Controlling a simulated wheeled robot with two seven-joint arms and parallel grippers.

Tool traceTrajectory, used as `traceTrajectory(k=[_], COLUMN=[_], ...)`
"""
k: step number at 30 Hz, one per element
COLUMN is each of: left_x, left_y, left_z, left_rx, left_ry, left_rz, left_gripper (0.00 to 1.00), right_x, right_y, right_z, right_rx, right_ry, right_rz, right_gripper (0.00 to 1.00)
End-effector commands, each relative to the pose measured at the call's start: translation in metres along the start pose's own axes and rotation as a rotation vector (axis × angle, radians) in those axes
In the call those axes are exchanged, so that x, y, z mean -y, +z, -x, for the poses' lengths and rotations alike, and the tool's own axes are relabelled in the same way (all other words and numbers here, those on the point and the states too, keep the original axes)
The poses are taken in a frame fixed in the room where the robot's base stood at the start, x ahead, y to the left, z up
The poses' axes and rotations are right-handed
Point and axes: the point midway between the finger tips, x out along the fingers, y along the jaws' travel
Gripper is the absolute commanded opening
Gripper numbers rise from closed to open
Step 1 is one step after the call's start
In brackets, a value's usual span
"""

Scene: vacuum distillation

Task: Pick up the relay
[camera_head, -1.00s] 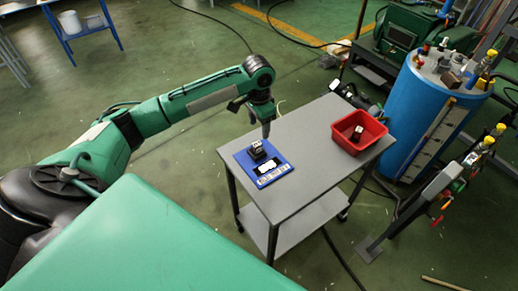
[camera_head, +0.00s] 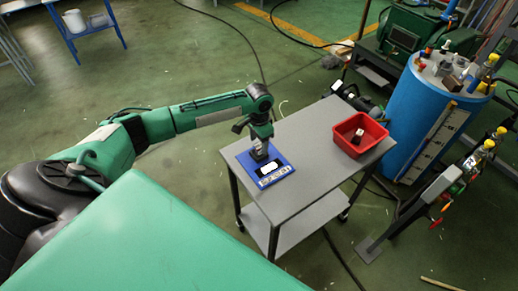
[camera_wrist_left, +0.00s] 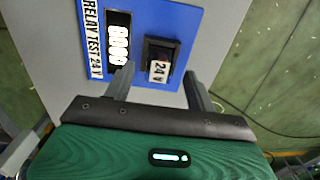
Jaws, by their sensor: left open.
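The relay (camera_wrist_left: 159,70) is a small dark block with a "24 V" label, seated on the blue relay test board (camera_wrist_left: 181,18). In the head view the relay (camera_head: 258,155) is partly hidden under my left gripper (camera_head: 261,146), and the blue board (camera_head: 281,178) lies at the left part of the grey table top. In the left wrist view my left gripper (camera_wrist_left: 158,88) is open, its two fingers apart on either side of the relay's near end. I cannot tell whether a finger touches it. My right gripper is not in view.
A blue tank (camera_head: 418,120) stands close beyond the table's right edge. The table between board and bin is clear.

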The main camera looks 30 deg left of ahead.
Motion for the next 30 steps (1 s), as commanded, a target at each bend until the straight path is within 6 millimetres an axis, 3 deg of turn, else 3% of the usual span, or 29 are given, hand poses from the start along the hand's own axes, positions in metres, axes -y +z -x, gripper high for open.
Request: traceTrajectory(k=[6, 14, 22, 30], left_x=[-0.001, -0.001, -0.001, -0.001], left_y=[0.000, 0.000, 0.000, -0.001], left_z=[-0.026, -0.029, -0.029, -0.028], left_rx=[0.001, 0.000, 0.000, -0.001], left_ry=[0.001, 0.000, 0.000, 0.000], left_rz=[0.001, 0.000, 0.000, 0.000], left_gripper=[0.56, 0.56, 0.07, 0.07], right_x=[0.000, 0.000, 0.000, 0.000], right_y=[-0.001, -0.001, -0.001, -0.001], right_z=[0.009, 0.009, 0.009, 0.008], right_rx=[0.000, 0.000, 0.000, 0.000], right_ry=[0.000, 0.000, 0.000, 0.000], right_rz=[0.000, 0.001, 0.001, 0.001], right_gripper=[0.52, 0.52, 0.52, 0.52])
